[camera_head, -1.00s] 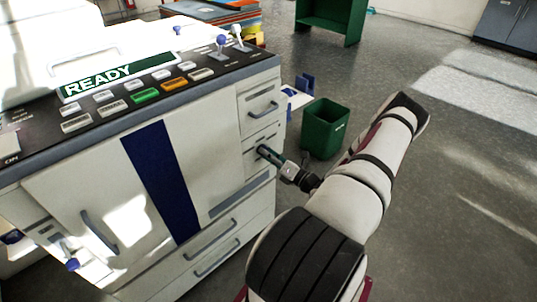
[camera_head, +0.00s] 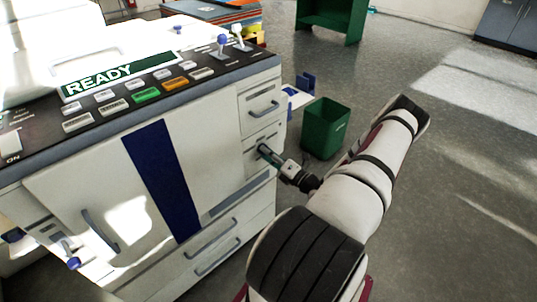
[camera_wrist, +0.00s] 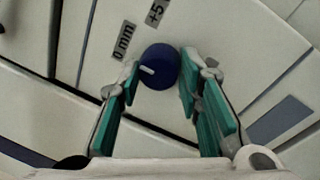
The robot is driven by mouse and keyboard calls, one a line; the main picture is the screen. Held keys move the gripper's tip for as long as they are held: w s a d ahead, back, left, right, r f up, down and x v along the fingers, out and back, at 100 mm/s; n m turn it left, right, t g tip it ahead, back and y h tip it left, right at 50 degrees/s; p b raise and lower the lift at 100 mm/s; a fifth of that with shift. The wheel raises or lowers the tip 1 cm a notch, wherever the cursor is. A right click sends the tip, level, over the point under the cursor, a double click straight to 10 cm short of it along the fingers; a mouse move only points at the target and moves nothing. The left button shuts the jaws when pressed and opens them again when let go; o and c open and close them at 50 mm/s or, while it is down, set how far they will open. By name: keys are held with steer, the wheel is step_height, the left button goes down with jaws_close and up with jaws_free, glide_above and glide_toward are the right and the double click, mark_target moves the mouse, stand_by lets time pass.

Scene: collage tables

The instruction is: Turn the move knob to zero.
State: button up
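The move knob (camera_wrist: 159,66) is a round dark blue dial on a pale panel in the wrist view. In the head view, my gripper (camera_head: 265,151) reaches the right face of the white machine (camera_head: 85,195); the knob is hidden there.
The machine's top has a READY display (camera_head: 112,74), several buttons and two small levers. A green bin (camera_head: 325,128) stands on the floor just beyond my arm. Drawer handles jut out below my gripper. The floor to the right is clear.

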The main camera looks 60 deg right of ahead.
steer(key=o, duration=0.4)
steer(key=v, duration=1.2)
